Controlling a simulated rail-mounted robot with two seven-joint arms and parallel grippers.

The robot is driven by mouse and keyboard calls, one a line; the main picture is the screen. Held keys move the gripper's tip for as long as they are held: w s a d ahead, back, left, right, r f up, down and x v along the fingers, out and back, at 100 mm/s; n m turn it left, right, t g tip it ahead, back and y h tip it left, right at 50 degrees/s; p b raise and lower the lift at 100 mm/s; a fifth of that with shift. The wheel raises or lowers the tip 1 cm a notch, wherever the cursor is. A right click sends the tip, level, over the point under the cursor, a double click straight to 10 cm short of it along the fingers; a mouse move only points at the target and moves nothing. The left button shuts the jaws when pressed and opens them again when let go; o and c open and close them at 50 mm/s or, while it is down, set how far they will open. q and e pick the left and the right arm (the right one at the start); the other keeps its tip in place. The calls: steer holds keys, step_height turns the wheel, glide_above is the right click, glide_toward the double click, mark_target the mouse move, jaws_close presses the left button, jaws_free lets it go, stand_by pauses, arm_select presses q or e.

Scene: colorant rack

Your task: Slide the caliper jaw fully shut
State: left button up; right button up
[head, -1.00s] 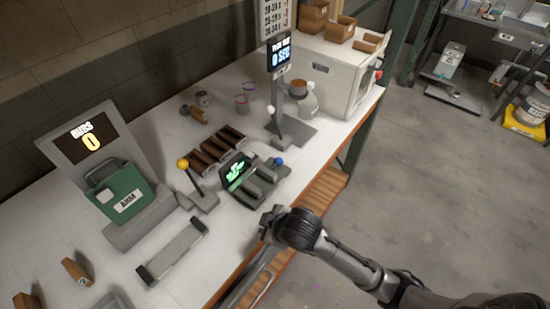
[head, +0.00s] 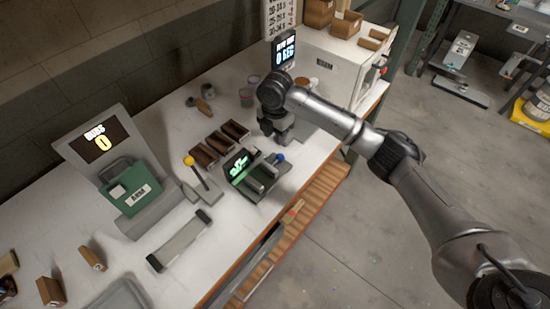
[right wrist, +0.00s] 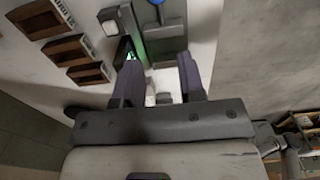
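The caliper device (head: 262,178) sits on the white bench, a dark grey body with a lit green screen (head: 238,166) and a blue knob (head: 281,158) at its far right end. In the right wrist view the caliper (right wrist: 160,38) is at the top centre, its blue knob (right wrist: 155,2) cut by the upper edge. My right gripper (head: 279,136) is above the bench just beyond the caliper, apart from the knob in the head view. Its two fingers (right wrist: 159,90) are spread in the right wrist view, with no held object clear between them. My left gripper is not in view.
A yellow-knobbed lever (head: 190,161) and brown bins (head: 219,143) stand left of the caliper. A display post (head: 284,50) is behind my right arm. The bench's front edge is close to the caliper.

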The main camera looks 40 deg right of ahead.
mark_target(275, 162)
step_height(275, 162, down, 13)
steer(key=shift+r+b, duration=0.15)
steer(key=shift+b, duration=0.45)
jaws_close()
stand_by(0.3)
